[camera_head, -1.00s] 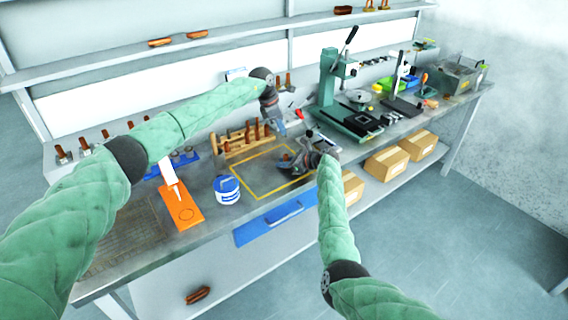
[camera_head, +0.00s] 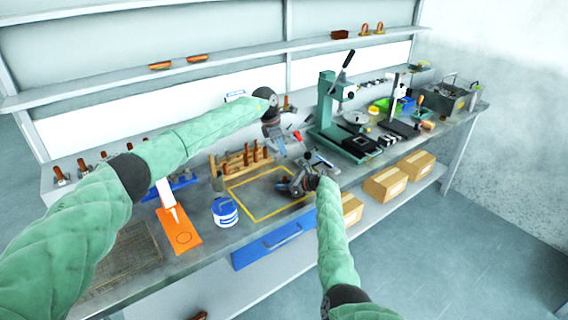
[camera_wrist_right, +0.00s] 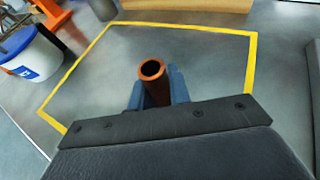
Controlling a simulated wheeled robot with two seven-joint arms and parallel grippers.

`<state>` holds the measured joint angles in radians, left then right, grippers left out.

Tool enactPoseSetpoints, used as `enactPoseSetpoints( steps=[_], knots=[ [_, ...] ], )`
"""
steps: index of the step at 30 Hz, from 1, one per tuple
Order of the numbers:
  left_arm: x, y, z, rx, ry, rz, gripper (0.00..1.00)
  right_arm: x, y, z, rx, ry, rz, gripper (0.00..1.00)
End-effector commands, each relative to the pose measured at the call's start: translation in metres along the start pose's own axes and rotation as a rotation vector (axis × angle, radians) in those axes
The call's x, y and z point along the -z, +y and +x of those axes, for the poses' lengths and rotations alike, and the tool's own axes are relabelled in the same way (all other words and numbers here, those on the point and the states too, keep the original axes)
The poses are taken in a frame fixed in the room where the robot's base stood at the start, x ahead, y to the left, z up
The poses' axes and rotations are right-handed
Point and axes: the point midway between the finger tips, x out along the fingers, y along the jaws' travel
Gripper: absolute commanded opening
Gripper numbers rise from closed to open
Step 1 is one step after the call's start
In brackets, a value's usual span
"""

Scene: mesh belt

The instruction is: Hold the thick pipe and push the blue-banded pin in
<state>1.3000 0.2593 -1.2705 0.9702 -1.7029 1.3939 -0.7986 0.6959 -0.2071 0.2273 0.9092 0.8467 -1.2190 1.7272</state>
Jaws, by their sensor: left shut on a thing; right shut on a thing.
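My right gripper (camera_wrist_right: 155,92) is shut on the thick pipe (camera_wrist_right: 152,70), a copper-coloured tube whose hollow open end faces the right wrist camera. The pipe is inside the yellow outline in that view. In the head view my right gripper (camera_head: 286,187) is low over the right part of the outline, and the pipe is too small to make out. My left gripper (camera_head: 281,148) points down above and behind it, apart from it. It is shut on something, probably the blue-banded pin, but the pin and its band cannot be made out.
A wooden rack (camera_head: 226,168) with several copper pieces stands behind the yellow outline (camera_head: 262,220). A blue-and-white tub (camera_head: 225,212) and an orange board (camera_head: 182,238) are to the left. A green press (camera_head: 326,100) stands to the right. The outline's front left is clear.

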Motion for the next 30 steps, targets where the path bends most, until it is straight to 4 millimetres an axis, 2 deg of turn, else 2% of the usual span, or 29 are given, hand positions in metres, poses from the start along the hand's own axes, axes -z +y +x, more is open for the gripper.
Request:
enactPoseSetpoints(
  steps=[1,4,10,14,19,24,30],
  knots=[
    [-0.012,-0.002,-0.002,0.002,0.015,0.012,0.00,0.000,0.000,0.000,0.000,0.000,0.000,0.00],
    [-0.030,-0.005,-0.003,0.007,0.045,0.028,0.00,0.000,0.000,0.000,0.000,0.000,0.000,0.00],
    [-0.052,-0.005,0.006,0.008,0.106,0.029,0.00,0.000,0.000,0.000,0.000,0.000,0.000,0.00],
    [-0.048,-0.004,0.014,-0.015,0.145,-0.072,0.00,0.000,0.000,0.000,0.000,0.000,0.000,0.00],
    [-0.032,-0.001,0.020,-0.048,0.181,-0.228,0.00,0.000,0.000,0.000,0.000,0.000,0.000,0.00],
    [-0.013,0.003,0.019,-0.080,0.218,-0.416,0.00,0.000,0.000,0.000,0.000,0.000,0.000,0.00],
    [-0.007,0.001,0.017,-0.097,0.259,-0.577,0.00,0.000,0.000,0.000,0.000,0.000,0.000,0.00]
  ],
)
